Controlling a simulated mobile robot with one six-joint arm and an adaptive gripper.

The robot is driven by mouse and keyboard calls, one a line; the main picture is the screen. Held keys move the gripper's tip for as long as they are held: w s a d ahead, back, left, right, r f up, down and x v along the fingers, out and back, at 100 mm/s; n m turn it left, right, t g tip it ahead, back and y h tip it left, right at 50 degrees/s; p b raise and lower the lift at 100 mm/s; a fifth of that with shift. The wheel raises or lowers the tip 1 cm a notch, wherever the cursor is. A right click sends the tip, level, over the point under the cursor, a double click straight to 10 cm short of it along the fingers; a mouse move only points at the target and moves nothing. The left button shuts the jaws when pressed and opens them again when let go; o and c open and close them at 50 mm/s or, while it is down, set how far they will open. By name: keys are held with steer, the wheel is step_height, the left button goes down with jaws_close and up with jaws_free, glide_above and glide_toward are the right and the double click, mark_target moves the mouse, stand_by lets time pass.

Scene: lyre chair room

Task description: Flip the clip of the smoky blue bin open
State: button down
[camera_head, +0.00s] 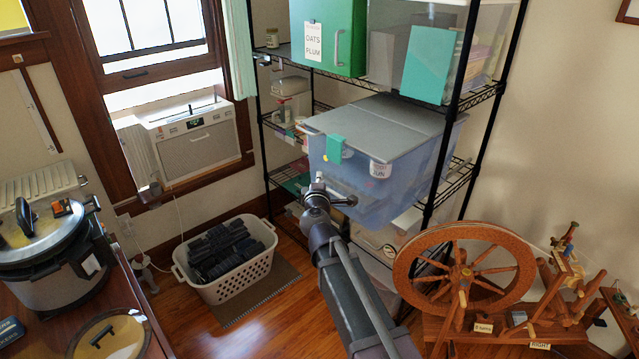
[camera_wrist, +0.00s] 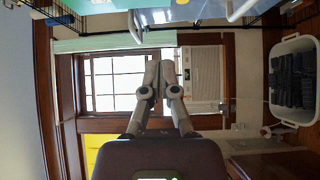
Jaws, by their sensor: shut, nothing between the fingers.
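The smoky blue bin (camera_head: 400,190) stands on the wire shelf in the head view, with a flat grey lid (camera_head: 385,122) on it. A teal clip (camera_head: 335,147) sits at the lid's front edge, towards the left, and hangs down over the bin's front. My gripper (camera_head: 345,199) is in front of the bin, below the clip and apart from it. In the wrist view my gripper (camera_wrist: 160,66) is shut and empty. Part of the bin (camera_wrist: 246,9) and the clip (camera_wrist: 135,27) show at the top edge there.
A green box (camera_head: 327,35) and a teal panel (camera_head: 429,65) are on the shelf above. A laundry basket (camera_head: 226,262) stands on the floor at the left, a spinning wheel (camera_head: 464,271) at the right. The shelf's black post (camera_head: 452,105) rises beside the bin.

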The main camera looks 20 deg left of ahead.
mark_target(333, 159)
steer(key=shift+w+a, duration=0.15)
steer(key=shift+w, duration=1.5)
steer(key=shift+w+a, duration=0.2)
steer(key=shift+w, duration=1.4)
steer(key=shift+w+a, duration=0.15)
steer(key=shift+w, duration=1.5)
steer(key=shift+w, duration=0.15)
steer(key=shift+w+d+f, duration=0.25)
steer(key=shift+w, duration=0.25)
steer(key=shift+s, duration=0.15)
